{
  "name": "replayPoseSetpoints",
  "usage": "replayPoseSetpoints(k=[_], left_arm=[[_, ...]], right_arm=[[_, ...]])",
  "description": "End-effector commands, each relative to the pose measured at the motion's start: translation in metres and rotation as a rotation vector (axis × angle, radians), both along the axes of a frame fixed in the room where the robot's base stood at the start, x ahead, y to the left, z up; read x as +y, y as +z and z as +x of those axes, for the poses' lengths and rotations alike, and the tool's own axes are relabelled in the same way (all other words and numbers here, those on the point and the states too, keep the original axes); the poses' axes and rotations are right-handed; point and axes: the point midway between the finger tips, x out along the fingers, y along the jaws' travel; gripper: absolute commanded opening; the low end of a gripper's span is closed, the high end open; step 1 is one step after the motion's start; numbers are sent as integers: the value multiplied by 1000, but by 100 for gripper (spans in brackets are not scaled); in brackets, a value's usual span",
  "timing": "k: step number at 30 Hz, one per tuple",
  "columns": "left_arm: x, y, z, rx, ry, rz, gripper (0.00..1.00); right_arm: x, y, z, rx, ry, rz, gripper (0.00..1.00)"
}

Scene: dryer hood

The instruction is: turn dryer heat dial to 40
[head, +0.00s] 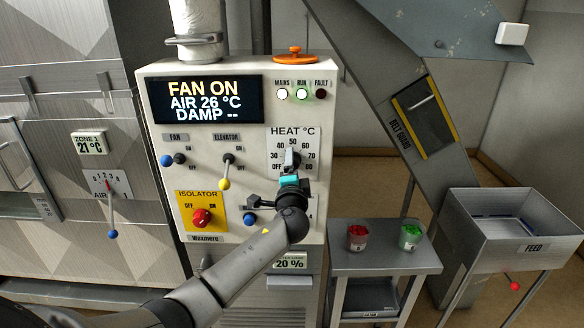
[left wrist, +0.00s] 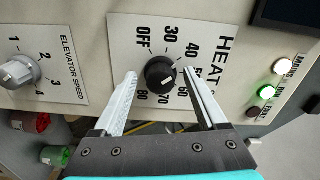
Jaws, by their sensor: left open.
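The black heat dial (left wrist: 160,73) sits on a white plate marked OFF, then 30 to 80, under the words HEAT °C. In the left wrist view it lies between the two fingers of my left gripper (left wrist: 159,75), which is open with a gap on each side of the dial. A pale mark shows on the dial's face, but I cannot tell for certain which number it points to. In the head view my left gripper (head: 290,170) is at the heat plate (head: 275,133), and hides much of the dial. My right gripper is not in view.
The display (head: 207,101) reads FAN ON, AIR 26 °C, DAMP --. The green RUN lamp (head: 302,94) is lit. My left arm passes in front of the lower panel, near the red isolator knob (head: 202,218) and a blue knob (head: 249,219). The elevator speed knob (left wrist: 22,72) is beside the heat plate.

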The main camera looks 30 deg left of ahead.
Motion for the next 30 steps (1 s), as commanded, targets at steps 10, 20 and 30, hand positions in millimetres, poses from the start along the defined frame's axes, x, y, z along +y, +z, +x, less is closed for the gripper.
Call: replayPoseSetpoints(k=[10, 20, 30], left_arm=[[-8, -1, -12, 0, -3, -1, 75], [-34, -1, -55, -1, -2, -2, 75], [-64, -2, -103, 2, -2, -2, 75]], right_arm=[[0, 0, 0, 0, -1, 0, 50], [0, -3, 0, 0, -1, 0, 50], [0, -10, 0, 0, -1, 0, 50]])
